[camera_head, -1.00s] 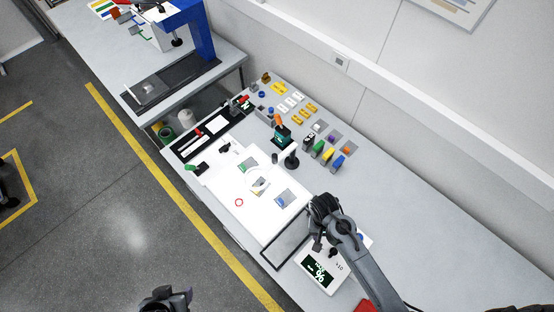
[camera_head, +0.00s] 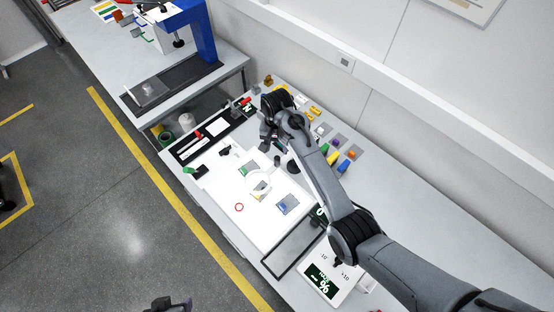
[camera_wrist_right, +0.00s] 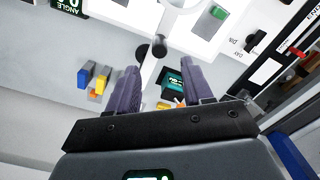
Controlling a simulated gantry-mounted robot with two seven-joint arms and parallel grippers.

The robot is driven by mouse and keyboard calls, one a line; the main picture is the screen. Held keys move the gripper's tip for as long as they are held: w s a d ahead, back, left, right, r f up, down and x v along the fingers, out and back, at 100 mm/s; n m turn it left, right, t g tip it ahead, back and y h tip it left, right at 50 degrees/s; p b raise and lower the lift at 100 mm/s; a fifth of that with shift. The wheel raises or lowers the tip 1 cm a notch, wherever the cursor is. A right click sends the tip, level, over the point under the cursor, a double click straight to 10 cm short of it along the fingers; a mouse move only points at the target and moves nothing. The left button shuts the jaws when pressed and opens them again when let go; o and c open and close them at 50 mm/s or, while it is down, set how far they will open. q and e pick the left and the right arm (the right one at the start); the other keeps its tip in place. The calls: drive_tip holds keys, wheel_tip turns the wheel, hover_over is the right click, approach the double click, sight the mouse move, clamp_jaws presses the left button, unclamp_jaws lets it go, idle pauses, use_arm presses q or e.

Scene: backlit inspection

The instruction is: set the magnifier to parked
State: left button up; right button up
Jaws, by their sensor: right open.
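The magnifier's white ring (camera_head: 260,184) lies over the bright white panel in the head view. Its ring also shows at the top of the right wrist view (camera_wrist_right: 184,4), with a pale arm (camera_wrist_right: 150,68) running down from it past a black knob. My right gripper (camera_head: 268,143) is open near the magnifier's post, and its own arm hides part of that area. In the right wrist view the gripper's fingers (camera_wrist_right: 164,78) appear on either side of the pale arm; contact cannot be told. My left gripper (camera_head: 170,305) barely shows at the bottom edge, its jaws unclear.
A bright white panel (camera_head: 232,207) with small samples fills the bench's front. A box with a green-lit display (camera_head: 322,280) and a dark frame (camera_head: 292,249) stand at the near end. Coloured blocks (camera_head: 333,157) lie behind my right arm. A dark tray (camera_head: 213,130) is at the left.

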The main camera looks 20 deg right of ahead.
sight(277, 158)
wheel_tip(277, 158, down, 9)
drive_tip(key=shift+f, duration=0.1)
idle(0.3)
clamp_jaws()
idle(0.4)
